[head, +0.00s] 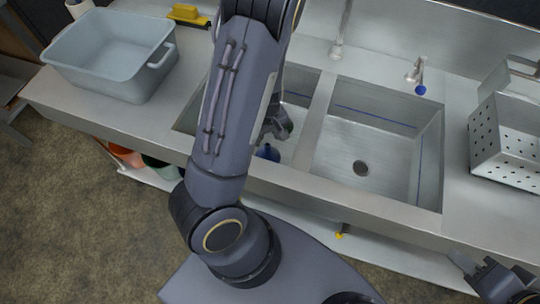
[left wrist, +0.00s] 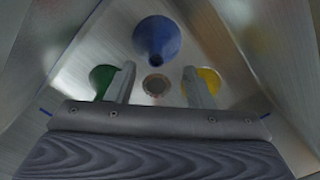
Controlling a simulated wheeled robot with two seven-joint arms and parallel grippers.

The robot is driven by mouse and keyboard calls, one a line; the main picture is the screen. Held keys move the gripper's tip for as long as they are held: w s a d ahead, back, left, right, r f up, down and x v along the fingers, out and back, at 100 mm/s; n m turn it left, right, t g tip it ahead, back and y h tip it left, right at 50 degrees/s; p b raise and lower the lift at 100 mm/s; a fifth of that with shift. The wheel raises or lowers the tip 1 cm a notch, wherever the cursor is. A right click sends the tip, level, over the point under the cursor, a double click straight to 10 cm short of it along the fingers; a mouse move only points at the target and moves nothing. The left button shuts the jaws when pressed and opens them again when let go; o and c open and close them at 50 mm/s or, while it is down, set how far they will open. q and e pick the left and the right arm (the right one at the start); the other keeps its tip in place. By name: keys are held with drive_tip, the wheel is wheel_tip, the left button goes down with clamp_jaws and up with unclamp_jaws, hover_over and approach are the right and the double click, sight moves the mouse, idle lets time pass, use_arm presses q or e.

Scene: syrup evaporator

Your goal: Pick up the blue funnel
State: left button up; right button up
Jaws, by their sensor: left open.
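The blue funnel (left wrist: 157,40) lies in the left sink basin, its narrow end toward my gripper in the left wrist view. In the head view a small part of the blue funnel (head: 267,152) shows near the basin's front wall. A green funnel (left wrist: 102,80) and a yellow funnel (left wrist: 208,80) lie on either side, partly behind my fingers. My left gripper (left wrist: 158,70) is open and empty, reaching down into the basin, with the blue funnel beyond its fingertips; it also shows in the head view (head: 277,126). My right gripper (head: 478,264) is at the lower right, away from the sink.
The left basin's drain (left wrist: 156,85) shows between my fingers. The right basin (head: 380,140) is empty. A grey tub (head: 105,75) and yellow block (head: 187,13) are on the left counter, a perforated metal basket (head: 508,140) on the right. A tap (head: 418,72) stands behind the sink.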

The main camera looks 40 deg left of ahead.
sight(268, 145)
use_arm(q)
drive_tip(key=f, duration=0.7)
drive_tip(key=shift+w+a+f, duration=0.1)
drive_tip(key=shift+w+a, duration=0.15)
drive_tip(key=shift+w, duration=0.15)
drive_tip(key=shift+c, duration=0.3)
drive_tip(key=c, duration=0.9)
